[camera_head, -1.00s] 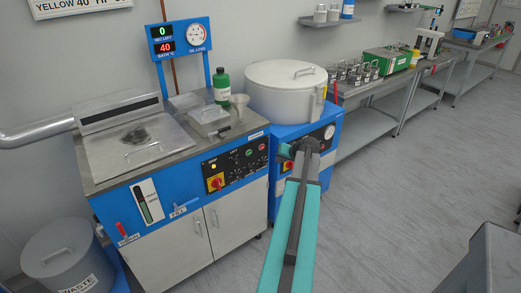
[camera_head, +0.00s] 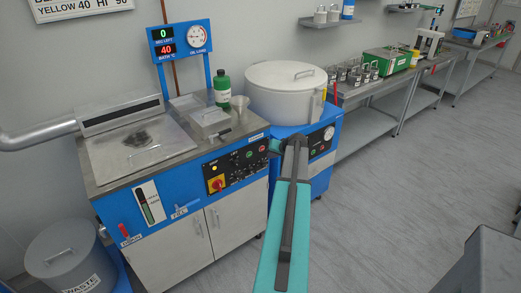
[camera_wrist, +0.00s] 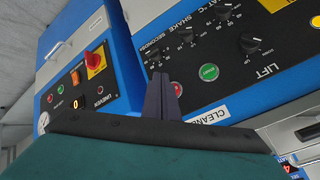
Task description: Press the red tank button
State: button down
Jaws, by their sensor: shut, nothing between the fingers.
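The blue tank machine has a black control panel (camera_head: 233,167) on its front. The red button (camera_head: 262,147) is at the panel's right end, and it also shows in the wrist view (camera_wrist: 176,89), just right of the fingers and partly behind them. A green button (camera_wrist: 209,72) is to its right in the wrist view. My gripper (camera_wrist: 160,77) is shut and empty, its dark fingers pointing at the panel close to the red button. I cannot tell whether the tips touch the panel. In the head view my wrist is beside the panel's right end, fingertips not clearly visible.
Several black knobs (camera_wrist: 250,43) sit by the buttons. A second blue unit with a round white vessel (camera_head: 286,90) stands close on the right, with a red rotary switch (camera_wrist: 95,60) on its panel. A green bottle (camera_head: 222,88) stands on top.

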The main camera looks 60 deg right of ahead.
jog(key=shift+w+d, duration=0.25)
jog(key=shift+w, duration=0.45)
jog(key=shift+w+d, duration=0.25)
jog(key=shift+w, duration=0.4)
jog(key=shift+w+d+b, duration=0.25)
jog(key=shift+w+b, duration=0.4)
dwell(2.2)
jog(key=shift+s, duration=0.15)
dwell(0.3)
jog(key=shift+s+a+b, duration=0.3)
jog(key=shift+s+b, duration=0.05)
jog(key=shift+s, duration=0.3)
jog(key=shift+s, duration=0.1)
jog(key=shift+s+a+b, duration=0.25)
jog(key=shift+s, duration=0.5)
jog(key=shift+s+a+b, duration=0.25)
jog(key=shift+s, duration=0.55)
jog(key=shift+s+a+b, duration=0.25)
jog(key=shift+s, duration=0.5)
jog(key=shift+a, duration=0.1)
